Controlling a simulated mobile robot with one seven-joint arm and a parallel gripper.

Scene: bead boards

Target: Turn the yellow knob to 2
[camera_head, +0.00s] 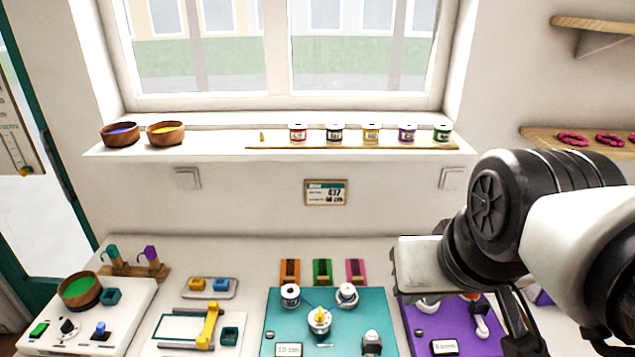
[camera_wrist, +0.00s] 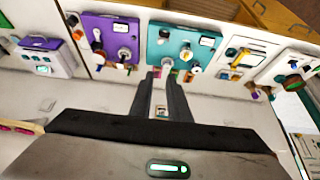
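The yellow knob (camera_head: 320,316) is a white round dial with a yellow pointer on the teal board (camera_head: 379,298). I cannot read a number at the pointer. My gripper (camera_head: 466,335) is at the right, above the purple board and apart from the yellow knob. In the wrist view my gripper (camera_wrist: 164,76) has a gap between its two dark fingers, with wall showing through. It is open and empty.
The teal board also carries a black-and-white dial (camera_head: 290,295), another white knob (camera_head: 347,294) and a grey knob (camera_head: 372,342). The purple board (camera_head: 425,347) is partly hidden by my gripper. Several coloured holders stand behind. A white panel (camera_head: 128,310) is at the left.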

